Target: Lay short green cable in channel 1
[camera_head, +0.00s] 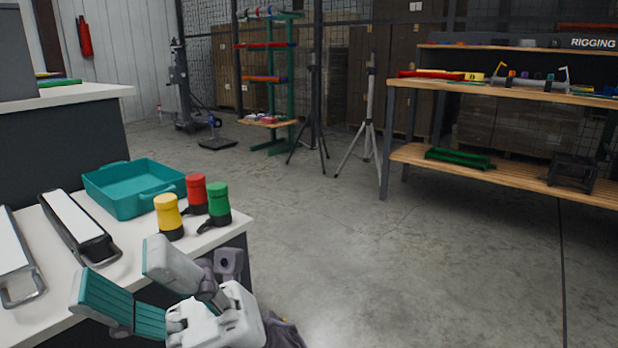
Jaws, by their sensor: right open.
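My right gripper (113,272) shows at the lower left, in front of the white counter's front edge. Its teal-padded fingers are spread apart with nothing between them. My left gripper is not in view. I cannot make out a short green cable or a channel marked 1. A flat green item (60,83) lies on the raised counter at the far left, too small to identify. A long dark green piece (460,158) lies on the lower shelf of the rigging bench at the right.
On the white counter (100,285) are a teal tote (118,195), two pale-topped cases with handles (78,225), and yellow (168,212), red (196,190) and green (218,200) capped cylinders. The wooden rigging bench (510,92) holds small items. The concrete floor between is clear; tripods (368,120) stand behind.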

